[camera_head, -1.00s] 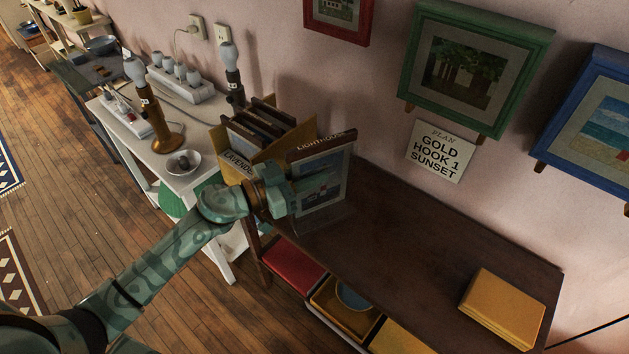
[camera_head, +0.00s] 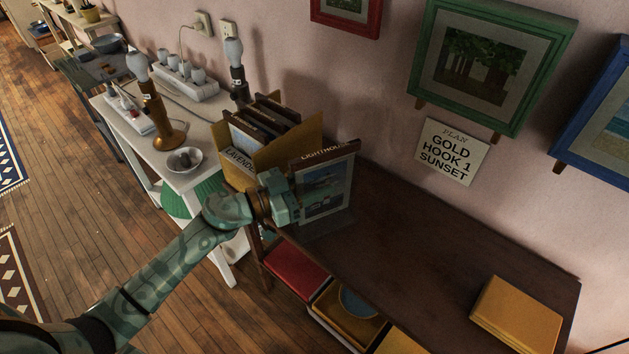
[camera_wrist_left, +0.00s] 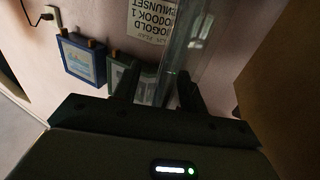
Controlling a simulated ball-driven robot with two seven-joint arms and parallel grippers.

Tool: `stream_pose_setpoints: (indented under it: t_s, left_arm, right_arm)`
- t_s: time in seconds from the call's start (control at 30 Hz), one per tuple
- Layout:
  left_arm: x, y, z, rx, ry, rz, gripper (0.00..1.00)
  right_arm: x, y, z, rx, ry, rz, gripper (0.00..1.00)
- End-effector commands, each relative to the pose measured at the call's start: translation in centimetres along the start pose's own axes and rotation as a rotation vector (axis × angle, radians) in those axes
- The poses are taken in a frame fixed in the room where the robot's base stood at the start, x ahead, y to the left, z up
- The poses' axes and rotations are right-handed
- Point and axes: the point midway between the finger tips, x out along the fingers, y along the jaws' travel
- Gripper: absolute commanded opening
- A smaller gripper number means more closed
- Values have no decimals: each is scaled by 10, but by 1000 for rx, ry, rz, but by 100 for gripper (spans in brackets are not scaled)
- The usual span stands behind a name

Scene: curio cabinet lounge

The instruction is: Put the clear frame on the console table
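The clear frame (camera_head: 347,190) is an upright, see-through-edged frame with a lighthouse picture and a dark top strip marked LIGHTHOUSE. It is over the left end of the dark console table (camera_head: 430,255); I cannot tell whether its lower edge touches the top. My left gripper (camera_head: 294,205) is at the frame's left side, its fingertips partly hidden. In the left wrist view the clear frame (camera_wrist_left: 178,55) stands between the two fingers of my left gripper (camera_wrist_left: 157,92), which look closed on it. My right gripper is not in view.
A yellow holder (camera_head: 300,145) with several dark frames stands just behind, on the left. A yellow box (camera_head: 515,313) lies at the table's right end; the middle is clear. Framed pictures and a GOLD HOOK 1 SUNSET sign (camera_head: 452,152) hang on the wall. A white table (camera_head: 205,180) stands left.

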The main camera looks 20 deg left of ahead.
Motion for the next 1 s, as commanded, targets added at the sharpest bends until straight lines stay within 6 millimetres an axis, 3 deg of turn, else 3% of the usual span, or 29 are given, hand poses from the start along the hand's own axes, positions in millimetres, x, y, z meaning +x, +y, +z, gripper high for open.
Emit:
stream_pose_setpoints:
  t_s: [0.33, 0.8, 1.0]
  left_arm:
    - [-5, 0, -2, 1, -2, -1, 42]
    - [-103, 0, -2, -1, -4, -1, 42]
    - [-120, 0, -2, 1, -1, -1, 42]
  right_arm:
    - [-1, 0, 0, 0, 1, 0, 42]
    - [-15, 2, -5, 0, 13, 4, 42]
    - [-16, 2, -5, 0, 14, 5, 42]
